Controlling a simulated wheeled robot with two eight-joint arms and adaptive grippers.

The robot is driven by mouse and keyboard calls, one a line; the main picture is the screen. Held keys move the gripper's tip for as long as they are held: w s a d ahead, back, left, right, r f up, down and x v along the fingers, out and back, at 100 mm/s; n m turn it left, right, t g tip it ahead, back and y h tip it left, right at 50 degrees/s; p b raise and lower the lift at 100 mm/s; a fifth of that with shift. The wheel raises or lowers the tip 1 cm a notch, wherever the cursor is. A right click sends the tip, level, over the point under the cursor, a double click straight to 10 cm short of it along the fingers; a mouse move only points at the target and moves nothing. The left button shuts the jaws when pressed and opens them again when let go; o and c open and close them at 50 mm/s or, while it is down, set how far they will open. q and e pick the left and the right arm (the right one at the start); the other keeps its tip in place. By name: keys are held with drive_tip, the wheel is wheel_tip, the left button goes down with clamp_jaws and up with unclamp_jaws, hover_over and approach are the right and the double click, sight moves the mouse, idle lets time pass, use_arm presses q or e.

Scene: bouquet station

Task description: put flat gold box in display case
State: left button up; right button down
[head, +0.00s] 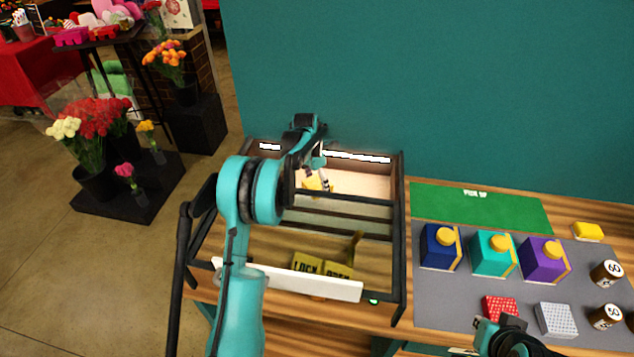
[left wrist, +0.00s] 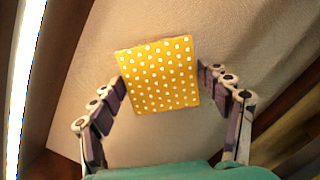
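The flat gold box (left wrist: 160,75), yellow with white dots, is inside the display case (head: 399,225), over its pale floor, and shows small in the head view (head: 316,184). My left gripper (left wrist: 161,75) reaches down into the lit rear part of the case. Its fingers stand at the left and right edges of the box and look to touch it; whether they grip it is unclear. I cannot tell whether the box rests on the floor. My right gripper (head: 500,338) is at the bottom edge of the head view, low and partly cut off, its fingers unclear.
Gold plates marked LOCK (head: 306,266) and OPEN (head: 338,270) sit at the case front behind a white bar (head: 330,287). To the right, a grey mat (head: 455,300) holds blue, teal and purple boxes, smaller boxes and jars. A green mat (head: 480,205) lies clear behind.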

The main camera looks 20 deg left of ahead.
sight(313, 185)
use_arm(q)
drive_tip(key=shift+r, duration=0.1)
drive_tip(key=shift+r, duration=0.25)
wheel_tip(313, 185, up, 11)
drive_tip(key=s+p, duration=0.1)
drive_tip(key=p, duration=0.1)
drive_tip(key=s+d+r+m+t, duration=0.1)
drive_tip(key=s+d+r+m, duration=0.4)
drive_tip(key=s+r+m, duration=0.2)
drive_tip(key=s+d+r+m+t, duration=0.1)
drive_tip(key=s+d+m, duration=0.2)
drive_tip(key=s+m, duration=0.25)
drive_tip(key=s+d+m+t+y, duration=0.1)
drive_tip(key=s+d+m, duration=0.2)
drive_tip(key=s+m, duration=0.3)
drive_tip(key=s+d+r+m+t, duration=0.1)
drive_tip(key=s+d+m, duration=0.25)
drive_tip(key=s, duration=0.35)
drive_tip(key=s+f+m, duration=0.1)
drive_tip(key=s+m, duration=0.1)
drive_tip(key=s+d+f+m+t, duration=0.1)
drive_tip(key=s+f+m, duration=0.1)
drive_tip(key=s+m, duration=0.1)
drive_tip(key=s+f+m, duration=0.1)
drive_tip(key=s+m, duration=0.1)
drive_tip(key=shift+s+d+f+m+t, duration=0.2)
drive_tip(key=shift+s+f+m+t, duration=0.1)
drive_tip(key=shift+f+m, duration=0.1)
drive_tip(key=shift+r, duration=0.1)
